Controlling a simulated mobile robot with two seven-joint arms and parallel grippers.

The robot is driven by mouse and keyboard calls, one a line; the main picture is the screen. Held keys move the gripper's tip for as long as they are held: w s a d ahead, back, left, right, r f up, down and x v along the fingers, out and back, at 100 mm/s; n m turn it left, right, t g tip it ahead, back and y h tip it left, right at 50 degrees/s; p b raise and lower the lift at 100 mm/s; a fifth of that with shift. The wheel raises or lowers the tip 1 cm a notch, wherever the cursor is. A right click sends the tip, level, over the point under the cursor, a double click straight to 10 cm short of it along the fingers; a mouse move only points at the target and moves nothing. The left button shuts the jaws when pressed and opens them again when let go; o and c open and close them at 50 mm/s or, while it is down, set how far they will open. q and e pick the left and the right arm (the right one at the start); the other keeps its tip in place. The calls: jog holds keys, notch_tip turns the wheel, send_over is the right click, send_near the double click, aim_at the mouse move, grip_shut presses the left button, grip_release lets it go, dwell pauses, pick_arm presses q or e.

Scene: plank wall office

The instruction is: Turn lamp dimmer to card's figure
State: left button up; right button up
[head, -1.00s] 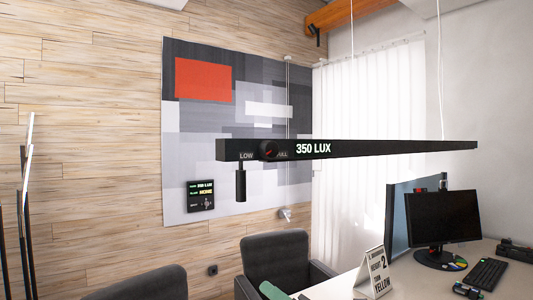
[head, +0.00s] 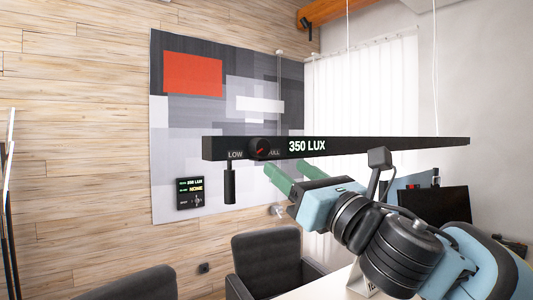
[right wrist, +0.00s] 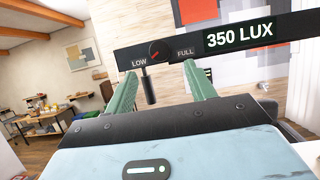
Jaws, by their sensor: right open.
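The lamp is a long black bar (head: 400,144) hanging on thin wires, with "350 LUX" lit on its face. Its round dark dimmer knob (head: 259,148) with a red mark sits between LOW and FULL. The knob also shows in the right wrist view (right wrist: 157,50), above and between my fingers. A dark cylinder (head: 229,184) hangs under the bar. My right gripper (head: 291,176) is open and empty, below and right of the knob, apart from it. The card (head: 360,283) on the desk is mostly hidden behind my arm and its figure cannot be read. My left gripper is not in view.
A small wall panel (head: 189,193) reads "350 LUX" and "NONE". Dark chairs (head: 266,258) stand below the lamp. A monitor (head: 440,204) is partly behind my arm. The space left of the lamp is clear.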

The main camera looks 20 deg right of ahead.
aim_at(264, 150)
jog(key=shift+x, duration=3.8)
jog(key=shift+c, duration=0.4)
jog(key=c, duration=0.9)
jog(key=shift+f, duration=0.1)
